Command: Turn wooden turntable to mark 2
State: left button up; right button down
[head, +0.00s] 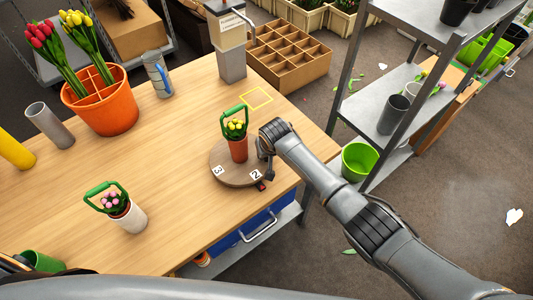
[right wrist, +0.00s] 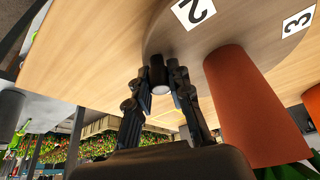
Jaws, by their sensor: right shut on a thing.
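The round wooden turntable (head: 230,176) lies on the table near its right front edge; its rim also shows in the right wrist view (right wrist: 240,22). White labels "3" (head: 218,170) and "2" (head: 255,174) are on its top. A small dark and red piece (head: 262,186) sits at its edge, close to label 2. An orange pot (head: 238,149) with yellow tulips and a green handle stands upright on the disc. My right gripper (head: 265,150) is at the disc's right side, its fingers (right wrist: 165,88) shut on a dark round peg (right wrist: 158,72). My left gripper is out of view.
A yellow square outline (head: 257,98) lies behind the disc. A metal shelf (head: 380,80) stands right of the table. The table's middle is clear.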

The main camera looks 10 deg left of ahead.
dwell(0.5)
jog(key=c, duration=1.2)
grip_release()
jog(key=shift+r, duration=0.15)
jog(key=v, duration=1.1)
jog(key=shift+s+r, duration=0.2)
jog(key=shift+r, duration=0.15)
